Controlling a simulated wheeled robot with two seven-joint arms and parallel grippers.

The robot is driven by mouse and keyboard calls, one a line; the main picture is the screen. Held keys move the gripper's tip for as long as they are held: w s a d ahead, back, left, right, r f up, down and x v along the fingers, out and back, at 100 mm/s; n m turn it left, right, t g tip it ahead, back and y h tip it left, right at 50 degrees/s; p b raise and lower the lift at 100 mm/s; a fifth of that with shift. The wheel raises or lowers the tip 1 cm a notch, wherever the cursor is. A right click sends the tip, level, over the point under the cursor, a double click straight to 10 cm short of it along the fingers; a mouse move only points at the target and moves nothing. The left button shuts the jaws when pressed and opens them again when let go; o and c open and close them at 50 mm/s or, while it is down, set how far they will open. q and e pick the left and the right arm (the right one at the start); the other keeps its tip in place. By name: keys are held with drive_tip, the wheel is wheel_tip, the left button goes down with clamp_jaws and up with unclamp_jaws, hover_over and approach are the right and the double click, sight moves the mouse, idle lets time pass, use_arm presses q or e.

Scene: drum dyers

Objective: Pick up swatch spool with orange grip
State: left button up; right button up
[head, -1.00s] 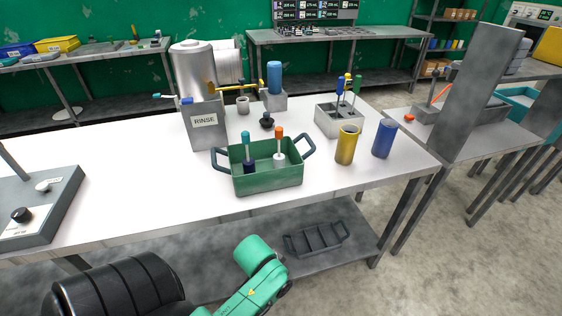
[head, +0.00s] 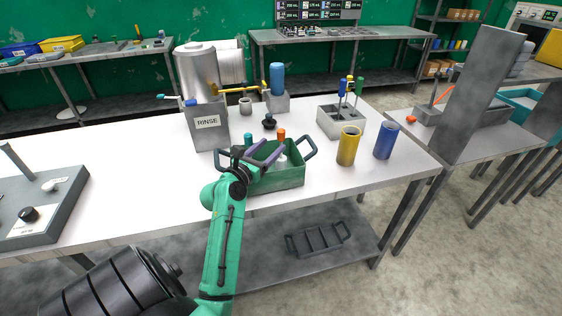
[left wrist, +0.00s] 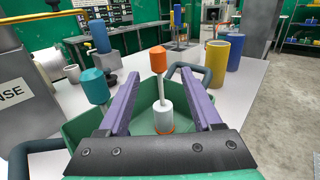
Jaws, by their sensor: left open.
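The swatch spool with the orange grip (head: 281,134) stands upright in the green tote (head: 285,178) on the white-topped table. In the left wrist view its orange grip (left wrist: 158,59), white stem and white spool body show between my finger tips, a little beyond them. My left gripper (head: 265,152) is open and empty over the tote's near left part. A second spool with a teal grip (head: 248,140) stands in the tote left of it; its grip (left wrist: 95,86) is just outside my left finger in the wrist view. My right gripper is not in view.
The rinse tank (head: 208,122) stands behind left of the tote. A yellow cup (head: 348,146) and a blue cup (head: 386,141) stand to the right. A grey holder (head: 341,120) with several tools is behind them. The tote's dark handle (head: 308,148) rises at its right end.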

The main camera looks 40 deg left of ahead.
use_arm(q)
drive_tip(key=w+a+p, duration=0.1)
drive_tip(key=w, duration=0.9)
drive_tip(key=shift+a, duration=0.4)
clamp_jaws()
